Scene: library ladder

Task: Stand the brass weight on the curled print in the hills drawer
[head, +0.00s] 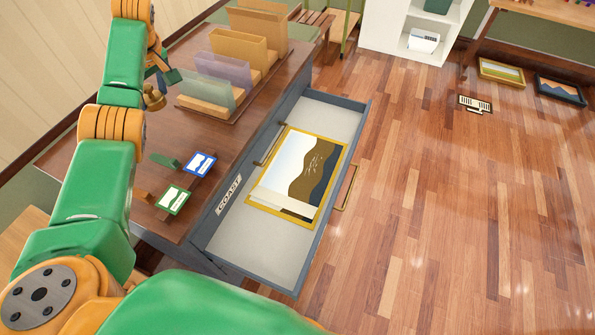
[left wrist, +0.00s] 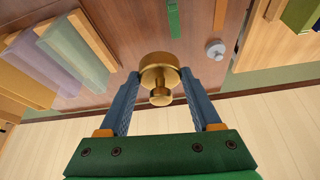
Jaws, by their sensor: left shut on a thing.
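My left gripper (head: 160,84) is shut on the brass weight (head: 154,99), above the far left part of the wooden cabinet top. In the left wrist view, the weight (left wrist: 159,68) sits between the blue fingers (left wrist: 159,97), its wide round body beyond its small knob. The print (head: 303,172), with a yellow border and a dark hill shape, lies in an open drawer (head: 233,246) right of the gripper. Its near end has a pale band that may be a curl. The drawer's own label is hidden. My right gripper is out of view.
A closed drawer front labelled COAST (head: 229,194) is above the open drawer. A rack of folders (head: 225,78) stands on the cabinet top, between weight and drawer. Small blue (head: 200,164) and green (head: 173,199) cards lie nearer. The floor at right is mostly clear.

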